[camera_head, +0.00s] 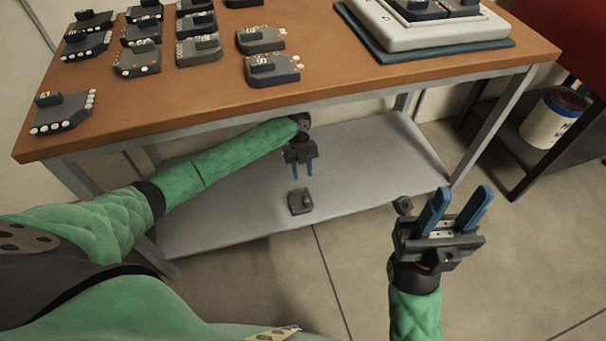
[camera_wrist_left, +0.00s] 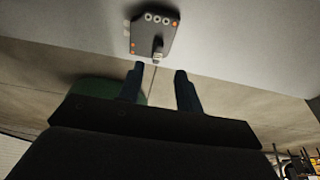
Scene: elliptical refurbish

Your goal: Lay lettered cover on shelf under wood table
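The wood table (camera_head: 190,108) has a grey shelf (camera_head: 370,160) beneath it. A small dark grey cover (camera_head: 300,203) lies on the shelf near its front edge. In the left wrist view the cover (camera_wrist_left: 153,34) shows white and orange buttons and a raised block; I cannot read a letter on it. My left gripper (camera_head: 302,172) reaches under the table, just behind the cover, open and empty. Its two fingers also show apart in the left wrist view (camera_wrist_left: 158,85), with a gap between them and the cover. My right gripper (camera_head: 457,207) is open and empty in front of the table.
Several similar covers (camera_head: 85,45) stand on the tabletop at the left and middle. A white device (camera_head: 430,30) on a dark teal mat (camera_head: 440,51) is at the right. A white and blue bucket (camera_head: 553,120) stands on a dark rack at far right. The rest of the shelf is clear.

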